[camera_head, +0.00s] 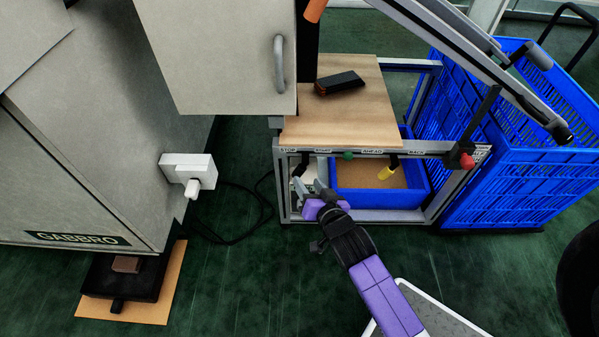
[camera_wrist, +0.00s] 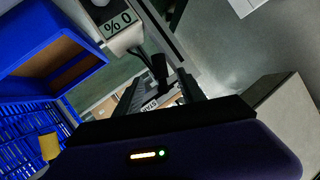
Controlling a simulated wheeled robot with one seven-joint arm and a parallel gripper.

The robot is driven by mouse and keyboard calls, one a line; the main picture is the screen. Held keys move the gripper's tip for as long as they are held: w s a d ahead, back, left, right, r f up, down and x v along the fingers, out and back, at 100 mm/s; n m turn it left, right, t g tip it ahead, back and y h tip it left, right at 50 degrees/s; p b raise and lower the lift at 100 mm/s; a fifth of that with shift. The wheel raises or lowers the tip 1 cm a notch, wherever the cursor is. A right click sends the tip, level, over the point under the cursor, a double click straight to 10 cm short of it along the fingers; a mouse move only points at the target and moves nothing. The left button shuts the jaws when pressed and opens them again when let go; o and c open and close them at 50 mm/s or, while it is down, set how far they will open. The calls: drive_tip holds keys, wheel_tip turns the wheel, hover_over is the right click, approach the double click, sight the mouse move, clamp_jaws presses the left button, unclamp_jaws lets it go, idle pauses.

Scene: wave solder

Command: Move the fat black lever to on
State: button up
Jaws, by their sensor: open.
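A fat black lever (camera_head: 302,164) hangs under the left end of the labelled front rail, near the STOP and START labels. In the wrist view the black lever (camera_wrist: 159,67) shows just ahead of the fingertips, roughly in line with the gap between them. My gripper (camera_head: 308,187) is open and empty, just below the lever in the head view. Its two dark fingers also show in the wrist view (camera_wrist: 160,88), apart from each other. Whether a finger touches the lever I cannot tell. The lever's on and off marks are not readable.
A yellow-tipped lever (camera_head: 388,172) hangs right of the black one, over a blue bin (camera_head: 428,185). A green knob (camera_head: 348,155) and a red knob (camera_head: 466,160) sit along the rail. A grey cabinet (camera_head: 225,60) with a handle overhangs at left; a blue crate (camera_head: 520,185) stands right.

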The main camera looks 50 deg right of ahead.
sight(301, 174)
drive_tip(key=shift+b+x, duration=1.4)
drive_tip(key=shift+x, duration=2.5)
drive_tip(key=shift+c, duration=0.5)
clamp_jaws()
